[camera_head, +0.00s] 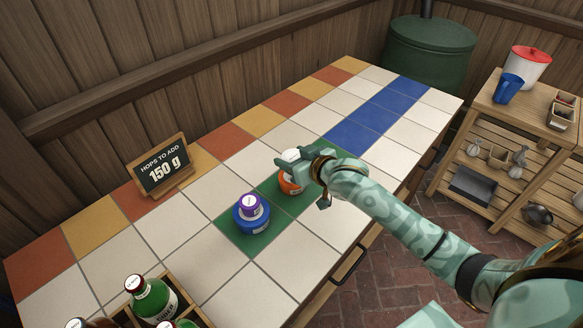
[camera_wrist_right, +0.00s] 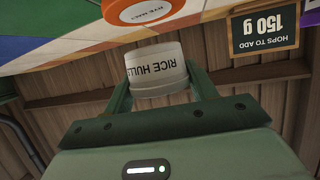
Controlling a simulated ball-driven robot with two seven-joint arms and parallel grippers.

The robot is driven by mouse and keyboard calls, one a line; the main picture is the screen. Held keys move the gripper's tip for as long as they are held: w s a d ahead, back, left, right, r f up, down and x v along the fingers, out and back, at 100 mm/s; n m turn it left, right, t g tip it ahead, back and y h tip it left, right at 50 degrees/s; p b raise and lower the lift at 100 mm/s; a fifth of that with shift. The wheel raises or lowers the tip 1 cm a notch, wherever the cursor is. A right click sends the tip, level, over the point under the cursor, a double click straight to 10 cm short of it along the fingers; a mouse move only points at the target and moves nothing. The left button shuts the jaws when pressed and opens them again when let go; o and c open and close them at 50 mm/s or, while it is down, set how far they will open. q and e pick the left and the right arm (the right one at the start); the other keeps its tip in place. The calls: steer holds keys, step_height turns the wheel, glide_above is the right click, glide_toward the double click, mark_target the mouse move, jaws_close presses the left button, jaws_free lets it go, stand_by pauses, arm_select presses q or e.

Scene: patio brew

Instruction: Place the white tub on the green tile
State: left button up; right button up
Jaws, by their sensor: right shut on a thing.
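The white tub (camera_head: 291,155), labelled RICE HULLS, is held upright between the fingers of my right gripper (camera_head: 297,166). In the right wrist view the white tub (camera_wrist_right: 156,70) sits between both fingers (camera_wrist_right: 165,85). An orange tub (camera_head: 290,187) stands on the green tile area (camera_head: 270,187), just below the white tub in the head view. In the right wrist view this orange tub (camera_wrist_right: 143,12) reads RYE MALT, with a small gap between it and the white tub. My left gripper is in neither view.
A blue tub (camera_head: 252,220) with a purple tub (camera_head: 251,203) on top stands on the green area. A chalkboard sign (camera_head: 161,166) reading 150 g is at the back left. A wooden crate (camera_head: 181,290) with bottles is at the front. White tiles nearby are clear.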

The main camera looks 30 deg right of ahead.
step_height(320, 180, down, 3)
steer(key=shift+w+a+f+b, duration=0.1)
steer(key=shift+w+f+b, duration=0.05)
steer(key=shift+b, duration=0.2)
steer(key=o, duration=1)
